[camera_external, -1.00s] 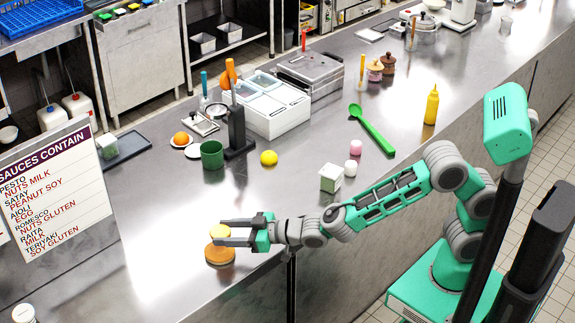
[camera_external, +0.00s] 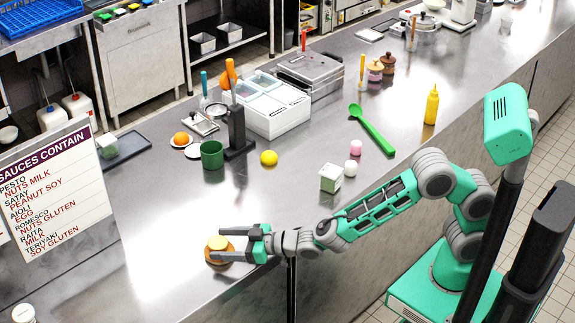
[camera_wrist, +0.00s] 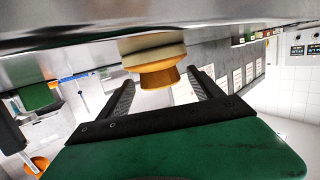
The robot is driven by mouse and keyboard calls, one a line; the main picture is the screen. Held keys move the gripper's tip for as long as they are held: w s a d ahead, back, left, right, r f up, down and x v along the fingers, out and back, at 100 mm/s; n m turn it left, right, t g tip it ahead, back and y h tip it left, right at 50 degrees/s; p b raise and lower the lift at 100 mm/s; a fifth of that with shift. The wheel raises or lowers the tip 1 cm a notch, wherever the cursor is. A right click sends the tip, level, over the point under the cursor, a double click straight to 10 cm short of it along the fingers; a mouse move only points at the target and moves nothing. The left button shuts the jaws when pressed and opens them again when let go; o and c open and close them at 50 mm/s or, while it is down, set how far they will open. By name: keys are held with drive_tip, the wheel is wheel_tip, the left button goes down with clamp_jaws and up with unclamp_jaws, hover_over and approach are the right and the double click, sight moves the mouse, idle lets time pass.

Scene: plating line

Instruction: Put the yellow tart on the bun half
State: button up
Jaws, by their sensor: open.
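The yellow tart (camera_external: 218,242) rests on top of the brown bun half (camera_external: 228,257) near the front edge of the steel counter. It looks upright and roughly central on the bun. My gripper (camera_external: 222,247) is open, with one finger on each side of the tart. In the wrist view, where the counter is at the top, the bun half (camera_wrist: 150,46) sits against the counter. The tart's orange side (camera_wrist: 158,77) shows below it, between the spread fingertips of my gripper (camera_wrist: 160,80), with gaps on both sides.
A yellow ball (camera_external: 269,158), a green mug (camera_external: 212,154) and a small white-and-green box (camera_external: 331,178) stand farther back on the counter. A sauce sign (camera_external: 45,190) stands at the left. The counter around the bun is clear.

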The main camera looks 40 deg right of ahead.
drive_tip(key=shift+r+p, duration=0.3)
drive_tip(key=shift+p, duration=0.05)
drive_tip(key=b+v, duration=0.1)
drive_tip(key=v, duration=1.1)
drive_tip(key=shift+f, duration=0.15)
